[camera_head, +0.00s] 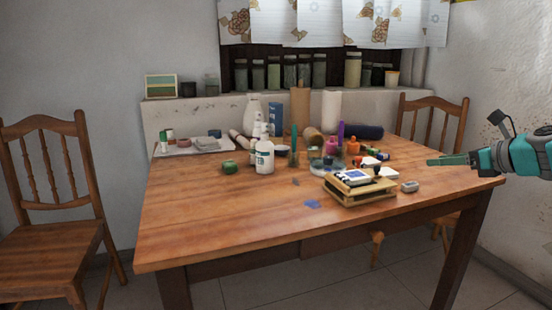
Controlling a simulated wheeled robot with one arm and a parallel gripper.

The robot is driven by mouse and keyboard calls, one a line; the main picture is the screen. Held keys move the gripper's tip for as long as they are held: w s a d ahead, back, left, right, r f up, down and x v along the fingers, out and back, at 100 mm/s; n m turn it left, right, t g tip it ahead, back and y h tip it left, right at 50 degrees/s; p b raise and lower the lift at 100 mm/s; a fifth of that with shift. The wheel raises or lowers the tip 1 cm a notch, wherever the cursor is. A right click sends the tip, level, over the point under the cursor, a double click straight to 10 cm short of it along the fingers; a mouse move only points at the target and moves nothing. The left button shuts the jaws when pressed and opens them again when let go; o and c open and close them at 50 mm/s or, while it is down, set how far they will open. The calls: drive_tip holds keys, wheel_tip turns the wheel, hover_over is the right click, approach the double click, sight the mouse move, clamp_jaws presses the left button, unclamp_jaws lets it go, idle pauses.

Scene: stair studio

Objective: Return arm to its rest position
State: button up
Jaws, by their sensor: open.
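My gripper (449,160) is at the right side of the view, above the right end of the wooden table (215,220). It is teal, points left and looks open and empty. My arm reaches in from the right edge of the view. The gripper appears apart from everything on the table. A small wooden box (360,190) with a pad and a dark-handled stamp on top stands to its lower left, and a small grey block (409,186) lies beside the box.
White bottles (264,157), paint pots and rolls crowd the table's back half. A chair (455,112) stands behind the gripper, another chair (60,240) at left. The white wall (510,60) is on the right.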

drive_tip(key=s+a+f+n+g+y, duration=0.1)
drive_tip(key=s+a+f+n+g, duration=0.2)
drive_tip(key=a, duration=0.5)
drive_tip(key=s+a+f+n+g, duration=0.1)
drive_tip(key=s+a+n, duration=0.3)
drive_tip(key=a, duration=0.5)
drive_tip(key=s+a+f+n+g, duration=0.4)
drive_tip(key=s+a+f+n, duration=0.4)
drive_tip(key=s+a+n, duration=0.15)
drive_tip(key=s+f+n+g+h, duration=0.2)
drive_tip(key=s+f+n, duration=0.2)
drive_tip(key=s, duration=0.5)
drive_tip(key=s+d+f+n+g+h, duration=0.1)
drive_tip(key=s+f+n+g+h, duration=0.1)
drive_tip(key=s+f+n, duration=0.3)
drive_tip(key=s+f+n+g+h, duration=0.1)
drive_tip(key=s+f+n+h, duration=0.2)
drive_tip(key=s, duration=0.9)
wheel_tip(320, 180, down, 3)
drive_tip(key=shift+s+d+f+n+g, duration=0.15)
drive_tip(key=shift+s+d+n+g, duration=0.2)
drive_tip(key=shift+n, duration=0.6)
drive_tip(key=shift+a, duration=0.1)
